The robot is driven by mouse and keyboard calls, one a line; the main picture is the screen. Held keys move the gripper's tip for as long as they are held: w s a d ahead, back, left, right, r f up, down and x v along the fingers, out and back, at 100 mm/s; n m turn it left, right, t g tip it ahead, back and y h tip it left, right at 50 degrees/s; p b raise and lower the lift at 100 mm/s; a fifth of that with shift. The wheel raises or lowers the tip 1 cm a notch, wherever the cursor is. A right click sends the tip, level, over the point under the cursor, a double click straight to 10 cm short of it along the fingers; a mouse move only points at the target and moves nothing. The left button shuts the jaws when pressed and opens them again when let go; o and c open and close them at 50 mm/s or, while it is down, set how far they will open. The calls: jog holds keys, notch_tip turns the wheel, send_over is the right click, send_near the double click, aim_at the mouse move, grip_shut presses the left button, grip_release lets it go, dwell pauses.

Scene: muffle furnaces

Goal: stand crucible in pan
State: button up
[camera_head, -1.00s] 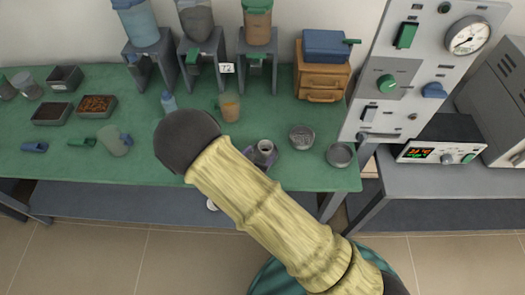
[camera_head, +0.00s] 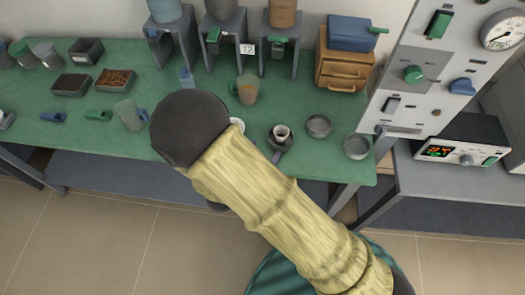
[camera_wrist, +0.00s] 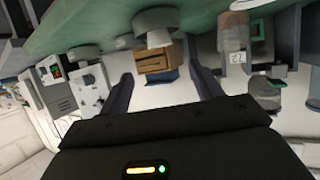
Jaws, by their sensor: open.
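A small pale crucible (camera_head: 281,132) stands upright in a round dark pan (camera_head: 271,140) near the front of the green bench. In the wrist view, which is upside down, the pale crucible (camera_wrist: 158,38) stands against the grey pan (camera_wrist: 143,21). My gripper (camera_wrist: 162,88) is open, its two dark fingers spread apart with nothing between them. The crucible lies ahead of the fingertips, apart from them. In the head view my forearm hides most or all of the gripper. A narrow dark shape below the pan is unclear.
Two empty metal dishes (camera_head: 319,126) (camera_head: 356,147) stand right of the pan. A brown-filled beaker (camera_head: 247,90) stands behind. A wooden drawer box (camera_head: 343,70) and the grey control panel (camera_head: 410,75) are at the back right. A white object (camera_head: 237,124) is partly hidden by my forearm.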

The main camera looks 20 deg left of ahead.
jog(key=shift+w, duration=0.1)
jog(key=w+d+r+g+y, duration=0.3)
jog(key=w+d+r+g, duration=0.35)
jog(key=w+d, duration=0.3)
jog(key=s+d+r+g, duration=0.1)
jog(key=s+d+r, duration=0.1)
jog(key=d, duration=0.5)
jog(key=s+d+r+n+g, duration=0.1)
jog(key=s+d+r, duration=0.2)
jog(key=s+d, duration=0.2)
jog(key=s+d+r+g+h, duration=0.1)
jog(key=s+d, duration=0.3)
jog(key=d, duration=0.5)
jog(key=shift+d+r+n+g, duration=0.4)
jog(key=shift+r+g, duration=0.15)
jog(key=shift+r, duration=0.3)
